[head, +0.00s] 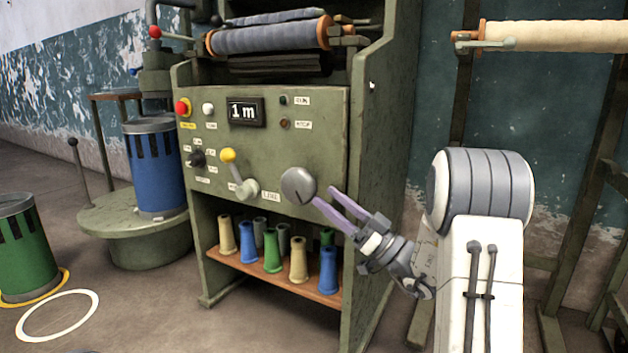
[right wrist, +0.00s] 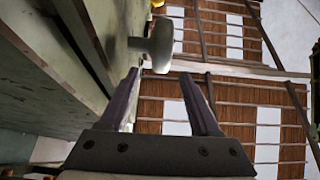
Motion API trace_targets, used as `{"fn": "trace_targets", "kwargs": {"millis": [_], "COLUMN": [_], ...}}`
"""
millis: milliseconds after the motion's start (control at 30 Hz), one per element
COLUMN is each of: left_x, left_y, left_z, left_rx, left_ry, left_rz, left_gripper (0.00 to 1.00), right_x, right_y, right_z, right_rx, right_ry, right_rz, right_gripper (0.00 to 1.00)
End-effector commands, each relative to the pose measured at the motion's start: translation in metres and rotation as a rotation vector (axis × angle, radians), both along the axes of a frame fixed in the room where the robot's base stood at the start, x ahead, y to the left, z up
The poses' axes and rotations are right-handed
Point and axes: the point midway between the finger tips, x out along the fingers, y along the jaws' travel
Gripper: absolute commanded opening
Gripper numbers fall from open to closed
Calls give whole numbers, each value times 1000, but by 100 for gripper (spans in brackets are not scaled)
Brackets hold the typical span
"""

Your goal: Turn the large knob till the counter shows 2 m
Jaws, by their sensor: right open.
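The large grey round knob (head: 298,185) sits at the lower right of the green machine's front panel (head: 315,150). It also shows in the right wrist view (right wrist: 160,45), standing out from the panel on its stem. The counter (head: 246,112) on the panel reads 1 m. My right gripper (head: 324,196) is open, with its two purple fingers pointing at the knob from the right. In the right wrist view the knob lies just beyond the fingertips (right wrist: 160,75), between their lines, and the fingers appear apart from it. My left gripper is not in view.
A yellow-tipped lever (head: 228,156) and a dark selector knob (head: 197,158) are left of the large knob. Several coloured cones (head: 272,250) stand on the shelf below. A blue bin (head: 155,175) is left of the machine. A roll (head: 555,36) hangs at the right.

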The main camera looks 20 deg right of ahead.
Motion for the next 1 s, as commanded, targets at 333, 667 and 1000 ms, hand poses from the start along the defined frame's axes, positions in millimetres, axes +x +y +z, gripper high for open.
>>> {"fn": "trace_targets", "kwargs": {"millis": [333,667,1000], "left_x": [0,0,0], "left_y": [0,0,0], "left_z": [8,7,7], "left_rx": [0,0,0], "left_ry": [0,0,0], "left_rz": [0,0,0], "left_gripper": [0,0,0], "right_x": [-18,-18,-24], "right_y": [-14,-14,60], "right_z": [-14,-13,-48], "right_rx": [1,0,21], "right_ry": [-1,0,347], "right_rz": [0,0,308], "right_gripper": [64,64,64]}}
